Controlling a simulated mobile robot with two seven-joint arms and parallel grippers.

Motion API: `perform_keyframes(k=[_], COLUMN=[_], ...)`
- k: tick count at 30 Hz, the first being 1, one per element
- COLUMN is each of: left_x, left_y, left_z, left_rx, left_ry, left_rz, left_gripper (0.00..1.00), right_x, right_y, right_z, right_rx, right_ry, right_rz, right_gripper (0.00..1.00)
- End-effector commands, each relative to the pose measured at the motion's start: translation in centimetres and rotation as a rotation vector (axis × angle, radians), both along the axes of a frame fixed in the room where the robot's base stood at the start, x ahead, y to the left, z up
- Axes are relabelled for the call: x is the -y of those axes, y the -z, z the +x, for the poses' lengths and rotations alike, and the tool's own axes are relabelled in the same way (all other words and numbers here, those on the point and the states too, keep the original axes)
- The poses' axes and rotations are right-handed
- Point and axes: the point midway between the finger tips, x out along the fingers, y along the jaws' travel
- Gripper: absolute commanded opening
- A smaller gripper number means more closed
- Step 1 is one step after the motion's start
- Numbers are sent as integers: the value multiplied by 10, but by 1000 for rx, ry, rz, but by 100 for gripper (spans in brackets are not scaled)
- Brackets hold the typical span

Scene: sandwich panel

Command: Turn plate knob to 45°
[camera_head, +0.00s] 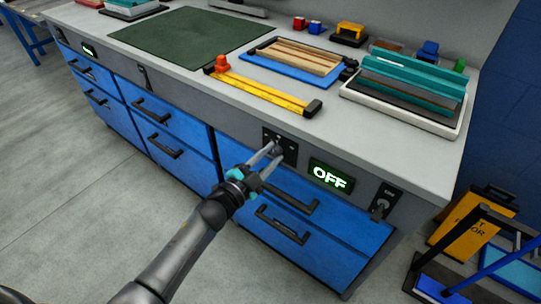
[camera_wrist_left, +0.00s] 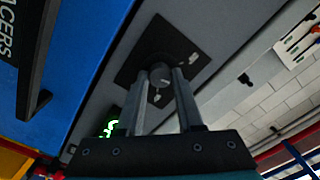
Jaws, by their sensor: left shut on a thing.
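The plate knob (camera_wrist_left: 160,75) is a small dark round knob on a black square plate (camera_wrist_left: 190,54) in the bench's front panel. In the head view the black plate (camera_head: 290,149) sits left of a lit display (camera_head: 329,175) reading OFF. My left gripper (camera_head: 276,148) reaches up to the knob from below. In the left wrist view its two grey fingers (camera_wrist_left: 160,82) stand on either side of the knob, shut on it. The knob's pointer and angle cannot be read. My right gripper is not in view.
Blue drawers (camera_head: 285,206) with black handles lie below the panel. A switch (camera_head: 382,203) is right of the display. A yellow bar tool (camera_head: 265,92), wood strips (camera_head: 299,57) and a white tray (camera_head: 349,92) lie on the bench top. A yellow floor sign (camera_head: 470,226) stands at right.

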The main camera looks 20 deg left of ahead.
Motion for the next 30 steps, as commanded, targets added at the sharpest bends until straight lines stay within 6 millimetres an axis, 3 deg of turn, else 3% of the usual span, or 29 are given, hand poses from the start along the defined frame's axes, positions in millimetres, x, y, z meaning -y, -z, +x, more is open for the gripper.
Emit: perform_keyframes(k=[12,29,30], left_x=[0,0,0], left_y=[1,1,1], left_z=[0,0,0], left_rx=[62,70,70], left_ry=[0,-1,-1], left_rz=[175,199,199], left_gripper=[0,0,40], right_x=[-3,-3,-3], right_y=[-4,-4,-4], right_z=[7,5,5], right_rx=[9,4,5], right_ry=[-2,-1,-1], right_rz=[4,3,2], right_gripper=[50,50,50])
